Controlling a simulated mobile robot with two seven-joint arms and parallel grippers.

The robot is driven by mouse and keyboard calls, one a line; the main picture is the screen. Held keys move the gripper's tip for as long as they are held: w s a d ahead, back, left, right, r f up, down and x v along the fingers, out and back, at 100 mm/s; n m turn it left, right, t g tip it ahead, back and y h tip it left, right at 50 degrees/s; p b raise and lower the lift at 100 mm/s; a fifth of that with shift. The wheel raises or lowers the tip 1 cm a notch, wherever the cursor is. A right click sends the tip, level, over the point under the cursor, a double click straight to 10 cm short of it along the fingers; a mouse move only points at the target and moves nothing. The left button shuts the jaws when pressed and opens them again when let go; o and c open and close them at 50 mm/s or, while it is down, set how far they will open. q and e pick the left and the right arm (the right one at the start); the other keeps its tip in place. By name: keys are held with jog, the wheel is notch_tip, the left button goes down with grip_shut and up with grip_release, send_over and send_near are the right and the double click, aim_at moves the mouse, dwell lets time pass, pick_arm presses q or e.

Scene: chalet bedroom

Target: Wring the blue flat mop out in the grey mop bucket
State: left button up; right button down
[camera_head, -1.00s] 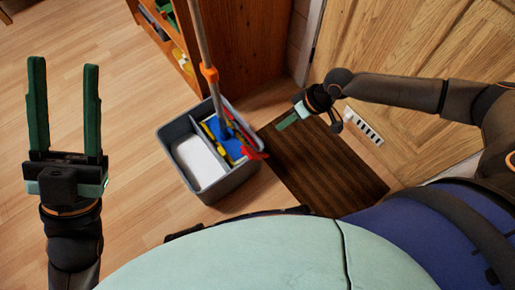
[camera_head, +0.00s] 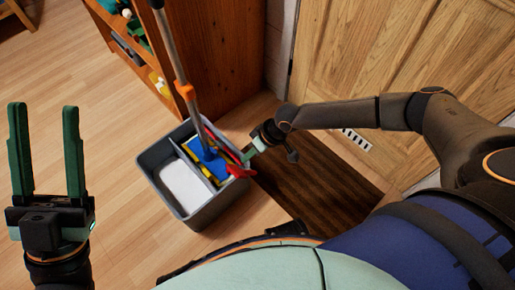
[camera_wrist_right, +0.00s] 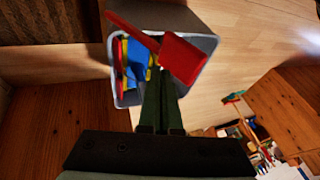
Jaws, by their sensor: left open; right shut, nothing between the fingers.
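The grey mop bucket (camera_head: 203,217) stands on the floor, with a white area in its left compartment. The blue flat mop (camera_head: 208,160) has its head in the right compartment, among yellow and red parts; its pole rises up and left. A red lever (camera_head: 241,171) sits at the bucket's right rim and looms large in the right wrist view (camera_wrist_right: 183,58). My right gripper (camera_head: 248,154) is shut and empty beside the red lever; whether it touches is unclear. In the wrist view its fingers (camera_wrist_right: 159,78) point at the lever. My left gripper (camera_head: 44,107) is open and empty, left of the bucket.
A dark brown mat (camera_head: 315,185) lies right of the bucket, before a wooden door (camera_head: 390,55). A wooden shelf unit (camera_head: 215,50) stands behind the bucket. Bare wooden floor (camera_head: 120,180) is free between my left gripper and the bucket.

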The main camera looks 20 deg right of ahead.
jog(key=shift+s+a+f, duration=0.2)
jog(key=shift+a+f, duration=0.1)
jog(key=shift+a, duration=0.2)
jog(key=shift+s+a+f, duration=0.15)
jog(key=shift+a+f, duration=0.1)
jog(key=shift+a, duration=0.25)
pick_arm(q)
jog(key=shift+d+f+m, duration=0.1)
jog(key=shift+f+m, duration=0.2)
jog(key=shift+f, duration=0.1)
jog(key=shift+r, duration=0.1)
